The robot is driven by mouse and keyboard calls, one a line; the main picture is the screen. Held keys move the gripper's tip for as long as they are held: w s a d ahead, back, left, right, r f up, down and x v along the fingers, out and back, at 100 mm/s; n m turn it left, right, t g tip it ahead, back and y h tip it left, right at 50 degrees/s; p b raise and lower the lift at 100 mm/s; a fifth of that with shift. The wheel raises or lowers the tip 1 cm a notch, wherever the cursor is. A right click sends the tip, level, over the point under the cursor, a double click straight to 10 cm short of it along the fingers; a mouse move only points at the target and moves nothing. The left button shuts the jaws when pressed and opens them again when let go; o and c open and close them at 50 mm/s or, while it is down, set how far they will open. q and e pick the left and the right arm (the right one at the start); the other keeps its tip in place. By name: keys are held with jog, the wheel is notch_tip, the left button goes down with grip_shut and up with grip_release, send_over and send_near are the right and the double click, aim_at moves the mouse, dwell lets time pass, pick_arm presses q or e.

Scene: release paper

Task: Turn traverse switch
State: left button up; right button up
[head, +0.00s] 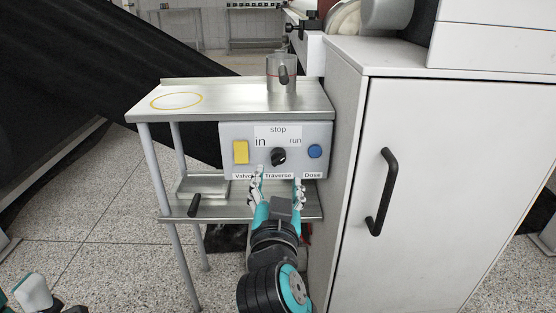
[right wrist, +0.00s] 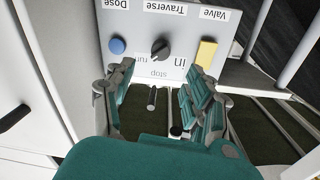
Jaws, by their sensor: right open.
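The traverse switch (head: 279,157) is a black rotary knob in the middle of a light grey control panel (head: 228,134), above the "Traverse" label. "in", "stop" and "run" are printed around it; I cannot tell surely which one it points at. It also shows in the right wrist view (right wrist: 160,48), upside down. My right gripper (head: 278,185) is open and empty, just below and in front of the knob, its fingers apart on either side and not touching it. It shows in the right wrist view too (right wrist: 155,88). Part of my left gripper (head: 36,298) shows at the bottom left corner.
A yellow valve switch (head: 241,152) and a blue dose button (head: 315,151) flank the knob. The panel hangs under a metal table (head: 222,98) bearing a metal cylinder (head: 281,73). A lower shelf (head: 225,213) lies beneath. A white cabinet (head: 455,170) stands close on the right.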

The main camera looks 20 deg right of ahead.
aim_at(278, 161)
jog(key=x, duration=0.8)
jog(key=shift+w+d+b, duration=0.1)
jog(key=shift+w+b, duration=0.15)
jog(key=shift+b, duration=0.05)
grip_shut()
